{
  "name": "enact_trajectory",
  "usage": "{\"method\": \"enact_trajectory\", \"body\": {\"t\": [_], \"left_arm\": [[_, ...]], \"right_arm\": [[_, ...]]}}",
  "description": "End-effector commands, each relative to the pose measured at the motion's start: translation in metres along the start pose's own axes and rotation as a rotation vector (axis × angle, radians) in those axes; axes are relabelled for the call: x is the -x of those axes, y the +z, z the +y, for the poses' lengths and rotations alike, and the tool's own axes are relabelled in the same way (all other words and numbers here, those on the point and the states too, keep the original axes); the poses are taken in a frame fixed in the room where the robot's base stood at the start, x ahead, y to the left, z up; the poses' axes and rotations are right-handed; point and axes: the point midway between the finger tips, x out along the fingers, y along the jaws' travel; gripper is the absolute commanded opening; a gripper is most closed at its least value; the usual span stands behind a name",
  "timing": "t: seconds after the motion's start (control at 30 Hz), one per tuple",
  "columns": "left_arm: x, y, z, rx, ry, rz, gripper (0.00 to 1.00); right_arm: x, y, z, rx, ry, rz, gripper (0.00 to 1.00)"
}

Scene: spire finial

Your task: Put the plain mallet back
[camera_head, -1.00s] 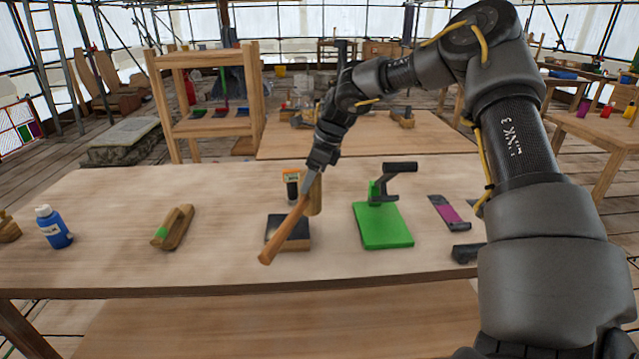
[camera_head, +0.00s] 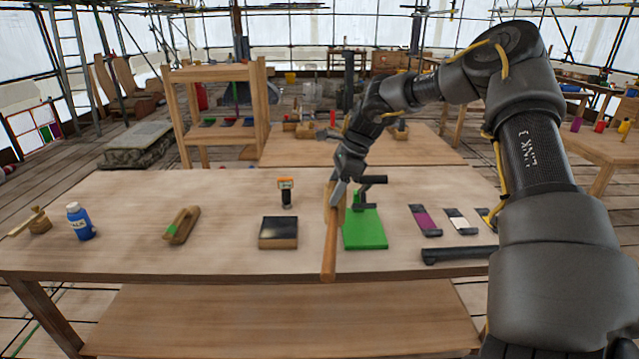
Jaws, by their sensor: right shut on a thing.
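The plain wooden mallet (camera_head: 330,246) hangs in my right gripper (camera_head: 339,192), which is shut on it near its head. Its handle points down and toward the front of the table. In the picture it overlaps the left edge of a green base (camera_head: 366,232) with a dark-armed stand; I cannot tell whether it touches the base or the tabletop. My left gripper is not in view.
The workbench (camera_head: 130,254) also bears a blue bottle (camera_head: 81,224), a green-marked wooden block (camera_head: 181,226), a dark-topped block (camera_head: 278,232), an orange-topped item (camera_head: 286,192), colour strips (camera_head: 425,220) and a dark bar (camera_head: 459,255). The bench's left front is clear.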

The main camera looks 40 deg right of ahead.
Motion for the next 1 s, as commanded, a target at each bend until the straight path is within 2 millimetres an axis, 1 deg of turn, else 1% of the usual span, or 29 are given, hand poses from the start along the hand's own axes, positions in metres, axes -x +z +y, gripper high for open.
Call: {"method": "enact_trajectory", "body": {"t": [0.03, 0.17, 0.27, 0.37, 0.47, 0.5, 0.57, 0.6, 0.67, 0.7, 0.77, 0.8, 0.87, 0.9, 0.97, 1.0], "left_arm": [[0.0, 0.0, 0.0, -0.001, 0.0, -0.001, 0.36], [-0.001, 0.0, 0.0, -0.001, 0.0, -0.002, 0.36], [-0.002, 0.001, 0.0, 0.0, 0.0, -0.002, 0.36], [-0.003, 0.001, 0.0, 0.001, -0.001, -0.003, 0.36], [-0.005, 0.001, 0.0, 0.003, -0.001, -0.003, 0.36], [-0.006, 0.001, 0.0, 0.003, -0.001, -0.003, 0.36], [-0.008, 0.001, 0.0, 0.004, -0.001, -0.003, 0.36], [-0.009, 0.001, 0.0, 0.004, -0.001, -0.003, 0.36], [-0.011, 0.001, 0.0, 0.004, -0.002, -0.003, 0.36], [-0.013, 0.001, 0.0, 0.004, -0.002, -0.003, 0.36], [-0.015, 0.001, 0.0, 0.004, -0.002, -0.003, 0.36], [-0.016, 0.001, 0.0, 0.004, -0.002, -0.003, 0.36], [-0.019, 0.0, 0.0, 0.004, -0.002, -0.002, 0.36], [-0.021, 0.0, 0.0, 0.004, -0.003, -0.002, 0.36], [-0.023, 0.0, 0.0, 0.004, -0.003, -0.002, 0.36], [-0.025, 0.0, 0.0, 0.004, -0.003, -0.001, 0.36]], "right_arm": [[0.001, -0.012, 0.001, 0.014, 0.006, -0.004, 0.24], [0.003, -0.046, 0.006, 0.046, 0.02, -0.005, 0.24], [0.005, -0.077, 0.011, 0.062, 0.026, -0.006, 0.24], [0.006, -0.113, 0.019, 0.072, 0.03, -0.007, 0.24], [0.004, -0.154, 0.033, 0.079, 0.032, -0.008, 0.24], [0.001, -0.171, 0.041, 0.082, 0.034, -0.009, 0.24], [-0.007, -0.197, 0.055, 0.087, 0.036, -0.01, 0.24], [-0.014, -0.212, 0.065, 0.093, 0.039, -0.012, 0.24], [-0.028, -0.232, 0.082, 0.102, 0.043, -0.012, 0.24], [-0.038, -0.243, 0.094, 0.11, 0.046, -0.013, 0.24], [-0.057, -0.255, 0.113, 0.126, 0.052, -0.014, 0.24], [-0.072, -0.261, 0.126, 0.137, 0.056, -0.015, 0.24], [-0.094, -0.267, 0.146, 0.155, 0.064, -0.014, 0.24], [-0.11, -0.268, 0.16, 0.17, 0.071, -0.015, 0.24], [-0.134, -0.265, 0.181, 0.193, 0.08, -0.015, 0.24], [-0.151, -0.261, 0.195, 0.211, 0.088, -0.016, 0.24]]}}
